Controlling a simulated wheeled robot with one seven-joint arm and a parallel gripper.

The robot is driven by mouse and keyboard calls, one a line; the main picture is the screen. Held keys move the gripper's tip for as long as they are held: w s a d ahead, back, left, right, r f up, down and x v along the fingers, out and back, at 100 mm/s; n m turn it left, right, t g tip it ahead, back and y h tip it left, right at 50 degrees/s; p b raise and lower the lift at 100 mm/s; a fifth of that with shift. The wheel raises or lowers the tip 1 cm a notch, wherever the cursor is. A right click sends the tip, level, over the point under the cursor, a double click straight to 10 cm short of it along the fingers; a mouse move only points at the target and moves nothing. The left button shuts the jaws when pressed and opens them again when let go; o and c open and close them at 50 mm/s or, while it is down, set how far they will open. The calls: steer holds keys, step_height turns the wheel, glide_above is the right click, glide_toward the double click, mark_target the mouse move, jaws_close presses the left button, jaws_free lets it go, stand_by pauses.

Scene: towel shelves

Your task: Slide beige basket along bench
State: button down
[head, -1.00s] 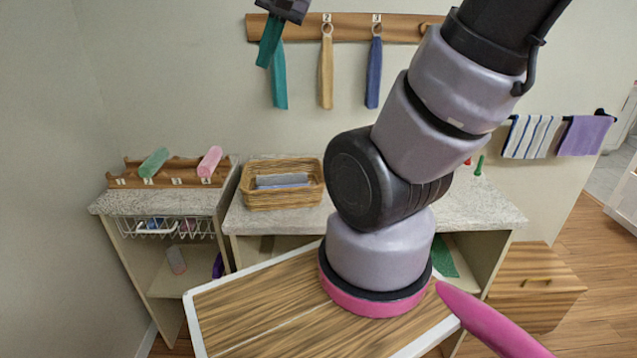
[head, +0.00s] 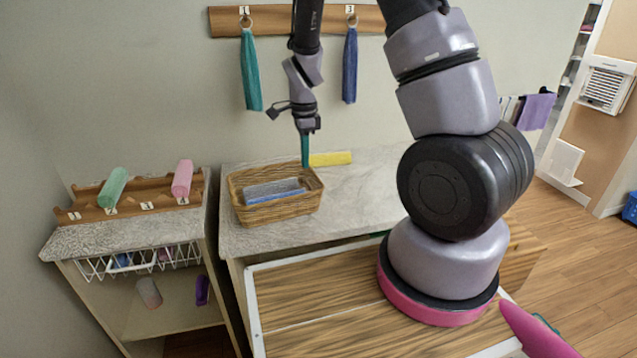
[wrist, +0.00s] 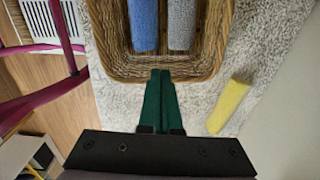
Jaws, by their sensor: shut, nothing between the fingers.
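The beige wicker basket (head: 275,196) stands upright on the left part of the speckled bench top (head: 365,198). It holds a grey rolled towel (head: 272,188) and a blue one (head: 276,197). My gripper (head: 305,164) points down at the basket's right end, its green fingers together and empty. In the wrist view the fingertips (wrist: 160,74) meet the basket's near rim (wrist: 120,72) from outside. I cannot tell whether they touch it.
A yellow rolled towel (head: 330,159) lies on the bench behind my gripper. A lower shelf unit (head: 120,236) with a wooden rack (head: 140,198) stands to the left. A peg rail (head: 280,19) hangs above.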

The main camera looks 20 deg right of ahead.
mark_target(306, 188)
step_height(306, 188, down, 10)
steer(key=shift+d+f, duration=0.1)
stand_by(0.4)
steer(key=d, duration=1.6)
steer(key=s+d, duration=0.1)
steer(key=d, duration=1.5)
steer(key=s+d, duration=0.1)
steer(key=d, duration=1.5)
steer(key=shift+d, duration=0.15)
